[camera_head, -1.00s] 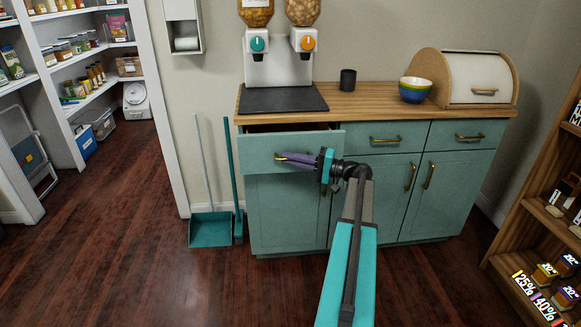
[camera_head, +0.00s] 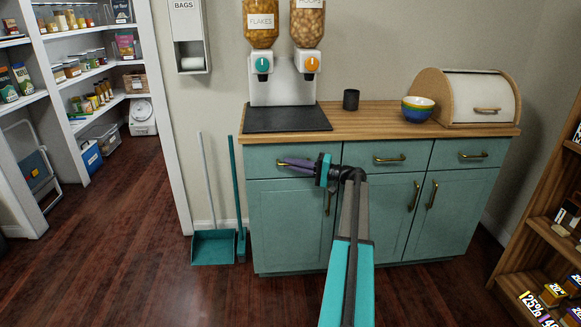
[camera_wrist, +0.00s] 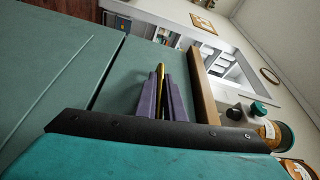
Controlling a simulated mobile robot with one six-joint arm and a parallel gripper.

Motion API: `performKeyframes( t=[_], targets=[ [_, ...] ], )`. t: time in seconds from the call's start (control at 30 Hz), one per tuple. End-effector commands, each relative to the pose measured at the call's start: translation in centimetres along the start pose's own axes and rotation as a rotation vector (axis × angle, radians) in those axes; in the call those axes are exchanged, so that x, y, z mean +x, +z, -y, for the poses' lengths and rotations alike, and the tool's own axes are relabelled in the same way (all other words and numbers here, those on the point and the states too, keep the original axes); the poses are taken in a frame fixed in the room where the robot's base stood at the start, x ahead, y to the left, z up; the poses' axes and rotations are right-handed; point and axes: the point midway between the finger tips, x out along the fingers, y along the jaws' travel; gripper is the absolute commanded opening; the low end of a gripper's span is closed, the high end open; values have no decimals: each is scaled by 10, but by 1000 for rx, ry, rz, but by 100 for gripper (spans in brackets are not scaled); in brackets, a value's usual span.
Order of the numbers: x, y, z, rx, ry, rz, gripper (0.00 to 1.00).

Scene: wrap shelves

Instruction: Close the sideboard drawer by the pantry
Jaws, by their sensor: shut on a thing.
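The teal sideboard (camera_head: 380,215) stands against the wall with a wooden top. Its left drawer (camera_head: 262,165), nearest the pantry, has its front level with the other drawer fronts, and no gap shows above it. My gripper (camera_head: 284,163) is at that drawer's front, its purple fingers shut on the brass handle (camera_head: 279,162). In the wrist view the fingers (camera_wrist: 164,90) close around the brass handle (camera_wrist: 160,72), close to the teal front. Part of the handle is hidden by the fingers.
A cereal dispenser (camera_head: 284,80) on a dark mat (camera_head: 287,118), a black cup (camera_head: 351,99), bowls (camera_head: 417,110) and a bread box (camera_head: 482,97) stand on the top. A dustpan (camera_head: 214,247) and broom are left of the sideboard. A wooden shelf (camera_head: 545,240) stands at right.

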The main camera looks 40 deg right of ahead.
Motion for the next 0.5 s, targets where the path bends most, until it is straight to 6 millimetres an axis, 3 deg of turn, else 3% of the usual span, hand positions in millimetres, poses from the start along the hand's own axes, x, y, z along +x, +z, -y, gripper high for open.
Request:
performKeyframes(
  t=[0.03,0.23,0.27,0.37,0.5],
  targets=[
    [-4,-9,1,-2,2,-22,0],
    [-4,-9,2,-3,0,-22,0],
    [-4,-9,2,-3,0,-22,10],
    [-3,-8,1,-3,0,-19,27],
    [-1,-6,1,-2,0,-15,27]
  ],
)
